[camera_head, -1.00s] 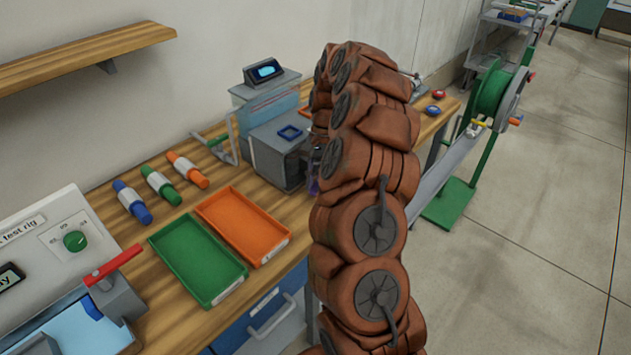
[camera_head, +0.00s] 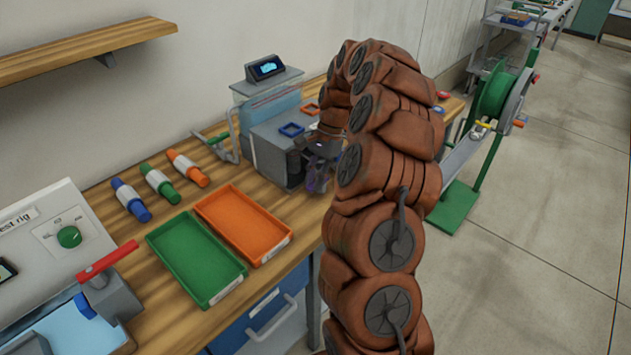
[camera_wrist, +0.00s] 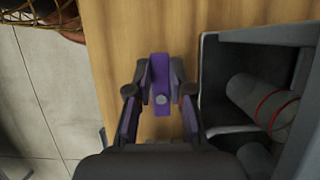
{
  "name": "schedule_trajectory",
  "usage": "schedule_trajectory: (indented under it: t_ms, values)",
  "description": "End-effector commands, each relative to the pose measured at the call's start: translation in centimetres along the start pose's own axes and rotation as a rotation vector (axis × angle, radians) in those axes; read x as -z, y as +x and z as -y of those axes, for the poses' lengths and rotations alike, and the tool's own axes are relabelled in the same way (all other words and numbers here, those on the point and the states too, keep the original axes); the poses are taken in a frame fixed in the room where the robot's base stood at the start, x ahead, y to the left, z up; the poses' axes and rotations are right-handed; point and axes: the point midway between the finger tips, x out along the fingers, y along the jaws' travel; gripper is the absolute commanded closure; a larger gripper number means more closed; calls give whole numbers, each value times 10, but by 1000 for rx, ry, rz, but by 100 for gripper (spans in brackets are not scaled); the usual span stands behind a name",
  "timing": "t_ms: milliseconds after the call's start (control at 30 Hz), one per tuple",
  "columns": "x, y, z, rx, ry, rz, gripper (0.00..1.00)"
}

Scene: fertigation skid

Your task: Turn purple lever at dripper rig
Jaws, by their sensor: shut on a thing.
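The purple lever (camera_wrist: 161,86) stands upright in the middle of the wrist view, with a pale round pivot at its lower part. My gripper (camera_wrist: 161,82) is shut on it, one fingertip on each side. In the head view my gripper (camera_head: 322,160) is at the right front of the grey rig body (camera_head: 272,152). A bit of purple shows there, too small to tell lever from finger pads. The rig has a clear tank and a small lit display (camera_head: 267,68) on top, its text unreadable.
The orange tray (camera_head: 225,208) and green tray (camera_head: 170,240) lie left of the rig. Several coloured cylinders lie behind them. A test rig with a red handle (camera_head: 107,260) stands at the left front. A green reel stand (camera_head: 493,98) is beyond the bench at right.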

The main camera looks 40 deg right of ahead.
Motion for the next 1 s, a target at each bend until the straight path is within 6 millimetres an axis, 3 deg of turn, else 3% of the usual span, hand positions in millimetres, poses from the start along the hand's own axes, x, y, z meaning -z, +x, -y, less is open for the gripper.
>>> schedule_trajectory:
  t_ms: [200,233,433,767,1000]
  values:
    - [0,-1,0,1,1,-1,100]
    - [0,-1,0,1,1,-1,76]
    - [0,0,0,0,-1,-1,55]
    - [0,-1,0,0,-1,-1,54]
    - [1,-22,1,2,0,-2,54]
